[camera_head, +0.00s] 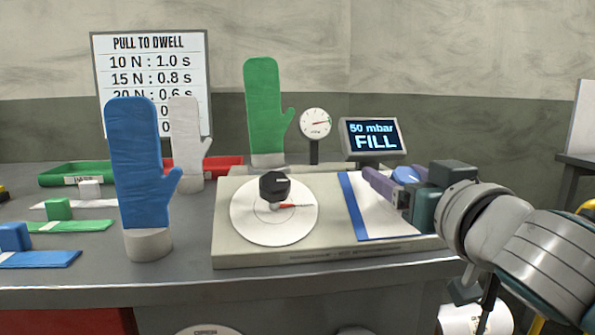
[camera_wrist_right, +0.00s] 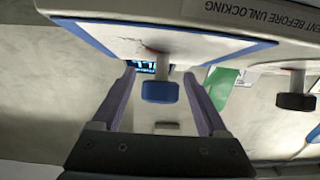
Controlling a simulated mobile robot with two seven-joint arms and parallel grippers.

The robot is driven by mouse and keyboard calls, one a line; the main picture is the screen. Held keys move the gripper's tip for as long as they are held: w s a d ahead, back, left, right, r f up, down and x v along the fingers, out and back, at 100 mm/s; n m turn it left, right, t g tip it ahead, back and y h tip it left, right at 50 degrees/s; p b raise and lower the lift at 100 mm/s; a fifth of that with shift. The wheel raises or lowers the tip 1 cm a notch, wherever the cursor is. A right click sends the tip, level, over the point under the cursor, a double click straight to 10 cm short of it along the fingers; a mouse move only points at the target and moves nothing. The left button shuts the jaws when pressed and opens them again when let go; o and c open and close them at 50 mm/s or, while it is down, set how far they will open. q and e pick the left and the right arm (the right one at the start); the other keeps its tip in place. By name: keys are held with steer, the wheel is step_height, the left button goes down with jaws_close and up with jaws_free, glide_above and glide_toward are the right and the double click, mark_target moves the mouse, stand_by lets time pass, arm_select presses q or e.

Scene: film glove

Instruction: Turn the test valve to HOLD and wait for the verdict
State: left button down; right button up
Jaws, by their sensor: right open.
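My right gripper (camera_head: 392,181) is open over a white panel with a blue border (camera_head: 352,205), on the right of the pale test bench (camera_head: 235,258). A blue knob (camera_head: 406,174) shows beside its purple fingers. In the right wrist view the blue knob (camera_wrist_right: 160,92) lies between the two open fingers (camera_wrist_right: 157,76), with gaps on both sides. A black knob (camera_head: 274,185) with a red pointer stands on a white round dial (camera_head: 250,225). The display (camera_head: 371,138) reads "50 mbar FILL". No HOLD mark is readable. My left gripper is out of view.
A round gauge (camera_head: 316,123) stands behind the bench. A green glove (camera_head: 265,105), a blue glove (camera_head: 138,165) and a white glove (camera_head: 187,130) stand upright on forms. Trays and coloured strips lie on the left. A sign (camera_head: 150,48) hangs behind them.

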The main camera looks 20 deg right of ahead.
steer(key=shift+w+d, duration=0.1)
steer(key=shift+w, duration=0.5)
jaws_close()
